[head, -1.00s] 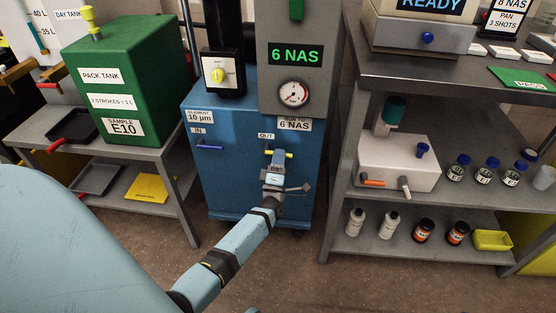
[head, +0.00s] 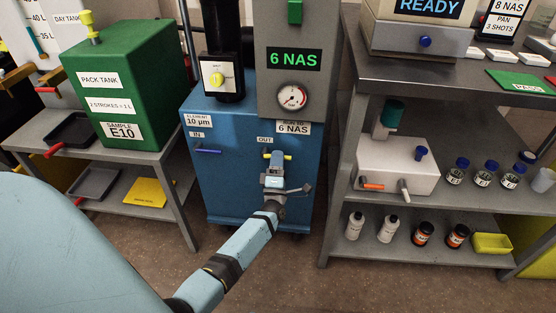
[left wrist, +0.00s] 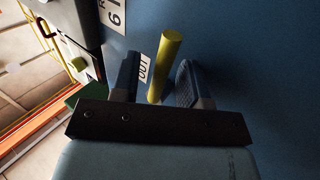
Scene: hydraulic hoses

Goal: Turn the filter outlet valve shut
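The filter outlet valve's yellow handle (head: 268,155) is on the front of the blue filter unit (head: 225,180), below the OUT label (head: 265,140). My left gripper (head: 274,161) is right at this handle. In the left wrist view the yellow handle (left wrist: 166,62) stands between the two dark fingers of my left gripper (left wrist: 157,68). The fingers are apart, with gaps visible on both sides of the handle. The far end of the handle, where it meets the valve, is partly hidden. My right gripper is not in view.
The inlet's blue handle (head: 203,150) is left of the outlet. A green pack tank (head: 140,75) stands on the left bench. A steel shelf unit (head: 400,245) with bottles and a white box (head: 392,165) stands at the right. Floor shows in front of the filter unit.

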